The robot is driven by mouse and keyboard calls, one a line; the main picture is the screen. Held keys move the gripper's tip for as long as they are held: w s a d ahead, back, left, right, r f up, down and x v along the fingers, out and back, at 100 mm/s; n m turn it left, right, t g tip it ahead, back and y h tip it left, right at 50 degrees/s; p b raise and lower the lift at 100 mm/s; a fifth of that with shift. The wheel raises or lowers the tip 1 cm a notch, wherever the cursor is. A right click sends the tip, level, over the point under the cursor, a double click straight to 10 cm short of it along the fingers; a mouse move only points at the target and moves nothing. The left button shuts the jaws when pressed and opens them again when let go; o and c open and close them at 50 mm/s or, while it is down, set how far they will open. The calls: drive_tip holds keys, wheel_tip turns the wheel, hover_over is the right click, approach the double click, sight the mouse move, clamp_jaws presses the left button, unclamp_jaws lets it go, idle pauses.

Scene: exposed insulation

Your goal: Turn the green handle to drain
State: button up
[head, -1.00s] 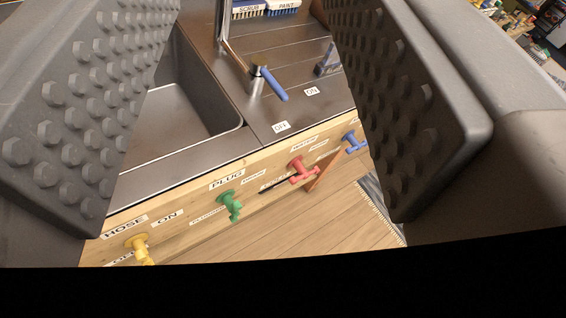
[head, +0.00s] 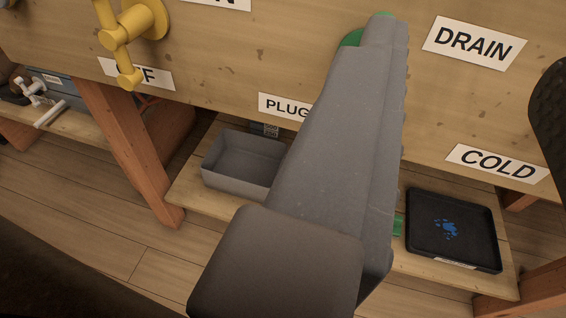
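The green handle (head: 352,38) is mounted on the wooden front panel, and only small green edges of it show. My gripper (head: 465,85) is open, with one grey finger across the middle of the view and the dark edge of the other at the far right. The near finger hides most of the handle, so I cannot tell its angle or whether they touch. The DRAIN label (head: 475,43) is right of the handle. A partly covered label reading PLUG (head: 285,106) is at its lower left.
A yellow valve handle (head: 130,30) sticks out at upper left near an OFF label. A COLD label (head: 497,163) is at lower right. Below, a shelf holds a grey bin (head: 243,162) and a black tray (head: 453,232). A wooden leg (head: 125,150) stands at left.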

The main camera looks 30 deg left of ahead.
wheel_tip(320, 180, down, 5)
drive_tip(key=s+y, duration=0.1)
drive_tip(key=s, duration=0.2)
drive_tip(key=b+x, duration=0.1)
drive_tip(key=x, duration=0.3)
drive_tip(key=b+x, duration=0.1)
drive_tip(key=x, duration=0.4)
drive_tip(key=b+x, duration=0.1)
drive_tip(key=x, duration=0.4)
drive_tip(key=shift+a+f, duration=0.1)
drive_tip(key=shift+a, duration=0.3)
